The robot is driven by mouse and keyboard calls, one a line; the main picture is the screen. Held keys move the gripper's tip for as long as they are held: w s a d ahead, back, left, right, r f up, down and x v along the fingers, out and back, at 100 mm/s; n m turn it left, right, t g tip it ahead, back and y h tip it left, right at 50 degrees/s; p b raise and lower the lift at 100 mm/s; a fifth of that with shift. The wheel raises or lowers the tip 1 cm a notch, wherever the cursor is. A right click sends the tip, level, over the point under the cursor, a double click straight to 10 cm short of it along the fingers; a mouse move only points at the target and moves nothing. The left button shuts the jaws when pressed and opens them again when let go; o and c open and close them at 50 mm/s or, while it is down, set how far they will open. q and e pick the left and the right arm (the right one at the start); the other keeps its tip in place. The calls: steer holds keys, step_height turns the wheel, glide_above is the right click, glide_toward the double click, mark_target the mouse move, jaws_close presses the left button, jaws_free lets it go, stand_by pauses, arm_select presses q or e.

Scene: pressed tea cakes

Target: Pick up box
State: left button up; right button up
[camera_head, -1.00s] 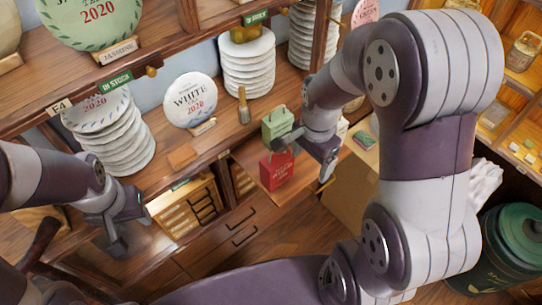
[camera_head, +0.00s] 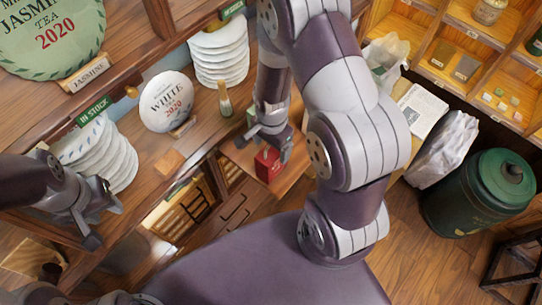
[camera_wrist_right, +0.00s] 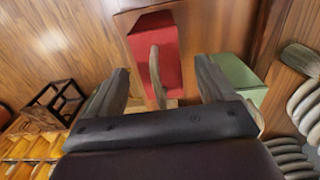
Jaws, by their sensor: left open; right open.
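A red box (camera_head: 268,166) with a handle on top stands on the wooden counter below my right gripper (camera_head: 264,147). The right wrist view shows the red box (camera_wrist_right: 172,62) just beyond the open fingers. Its pale handle (camera_wrist_right: 156,72) lies between the fingertips, and I see no finger closed on it. A green box (camera_wrist_right: 240,76) stands beside the right finger; in the head view it is mostly hidden behind my right arm. My left gripper (camera_head: 105,225) is open and empty at the lower left, in front of the shelf.
Stacks of white tea cakes (camera_head: 218,54) and a round white tea cake (camera_head: 166,101) on a stand occupy the shelf. A small brush (camera_head: 225,100) stands near my right arm. A green canister (camera_head: 484,192) and a wrapped bundle (camera_head: 443,150) stand on the floor at right.

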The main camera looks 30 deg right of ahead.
steer(key=shift+f, duration=1.45)
steer(key=c, duration=1.4)
steer(key=shift+r, duration=0.3)
step_height(320, 180, up, 9)
steer(key=shift+f+b, duration=0.1)
steer(key=shift+b, duration=0.75)
steer(key=shift+s+r, duration=0.1)
steer(key=shift+r, duration=0.2)
arm_select(q)
steer(key=shift+s+f, duration=0.1)
steer(key=shift+f, duration=0.35)
